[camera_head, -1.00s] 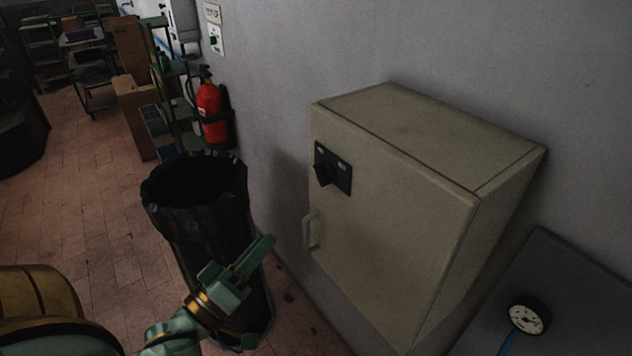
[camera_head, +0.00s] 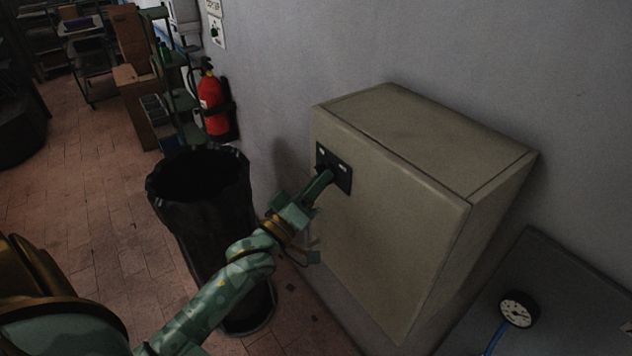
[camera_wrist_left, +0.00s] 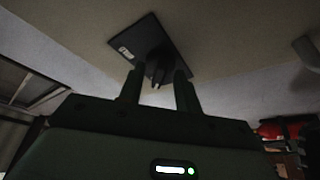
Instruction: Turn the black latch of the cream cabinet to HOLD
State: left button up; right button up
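The cream cabinet (camera_head: 400,220) hangs on the grey wall. Its black latch plate (camera_head: 345,182) is on the upper left of the door, with small pale labels too small to read. My left gripper (camera_head: 325,178) is at the plate and hides most of the black latch in the head view. In the left wrist view, the latch (camera_wrist_left: 157,72) stands between my two fingertips (camera_wrist_left: 158,78). The fingers are apart, with a gap showing beside the latch; I cannot tell how deep they reach around it. My right gripper is not in view.
A black bin (camera_head: 205,215) stands on the tiled floor below my left arm. A red fire extinguisher (camera_head: 213,105) hangs on the wall behind it. A dark panel with a round gauge (camera_head: 519,309) is at the lower right.

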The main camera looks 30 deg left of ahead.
pick_arm(q)
jog(key=shift+c, duration=0.3)
grip_shut()
jog(key=m+g+h+b, duration=0.1)
jog(key=m+h, duration=0.2)
jog(key=m, duration=0.5)
jog(key=a+m+g+h+b, duration=0.1)
jog(key=m+h, duration=0.3)
jog(key=m, duration=0.4)
jog(key=m+g+h+b, duration=0.1)
jog(key=m+h, duration=0.3)
jog(key=m, duration=0.5)
jog(key=shift+w+a+g+b, duration=0.25)
jog(key=shift+g+b, duration=0.15)
jog(key=shift+g, duration=0.4)
jog(key=shift+m, duration=0.3)
